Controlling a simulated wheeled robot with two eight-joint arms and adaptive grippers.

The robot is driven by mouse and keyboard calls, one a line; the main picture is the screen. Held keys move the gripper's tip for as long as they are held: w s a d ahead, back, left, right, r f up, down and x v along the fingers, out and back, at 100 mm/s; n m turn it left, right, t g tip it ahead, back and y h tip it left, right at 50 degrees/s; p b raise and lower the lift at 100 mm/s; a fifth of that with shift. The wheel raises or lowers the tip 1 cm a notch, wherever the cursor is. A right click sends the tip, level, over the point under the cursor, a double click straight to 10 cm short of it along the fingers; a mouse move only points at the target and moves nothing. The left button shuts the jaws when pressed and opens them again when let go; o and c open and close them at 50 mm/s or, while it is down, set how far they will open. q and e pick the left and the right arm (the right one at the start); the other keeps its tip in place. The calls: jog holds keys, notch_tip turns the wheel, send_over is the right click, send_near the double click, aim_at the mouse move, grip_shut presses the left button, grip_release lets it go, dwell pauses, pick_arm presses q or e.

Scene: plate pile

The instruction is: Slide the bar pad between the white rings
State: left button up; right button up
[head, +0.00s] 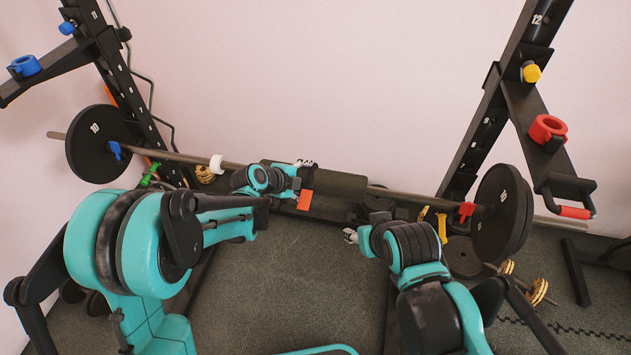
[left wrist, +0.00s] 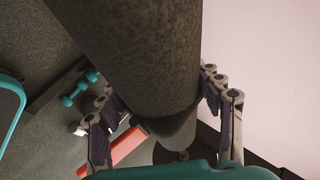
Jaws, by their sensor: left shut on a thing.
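The bar pad (head: 338,185) is a thick dark foam sleeve around the barbell bar (head: 400,195). My left gripper (head: 300,178) is shut on the pad near its left part. In the left wrist view the pad (left wrist: 145,50) runs between the fingers (left wrist: 165,120), with one on each side. One white ring (head: 216,163) sits on the bar left of the pad, apart from it. I cannot make out a second white ring. My right gripper (head: 351,236) is below and in front of the bar, apart from the pad; its jaw state is unclear.
An orange-red flap (head: 305,200) hangs beside my left gripper. Black plates (head: 97,143) and (head: 498,212) load the bar ends, with a blue clip (head: 115,151) and a red clip (head: 466,209). Rack uprights (head: 485,125) stand at both sides. The floor in front is clear.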

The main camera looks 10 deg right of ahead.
pick_arm(q)
jog(key=w+a, duration=0.1)
jog(key=a, duration=0.2)
jog(key=w+a, duration=0.1)
jog(key=a, duration=0.2)
jog(key=w+a, duration=0.2)
jog(key=a, duration=0.2)
jog(key=shift+w+b, duration=0.1)
jog(key=shift+b, duration=0.25)
jog(key=o, duration=1.7)
jog(key=v, duration=1.2)
jog(key=shift+f, duration=0.1)
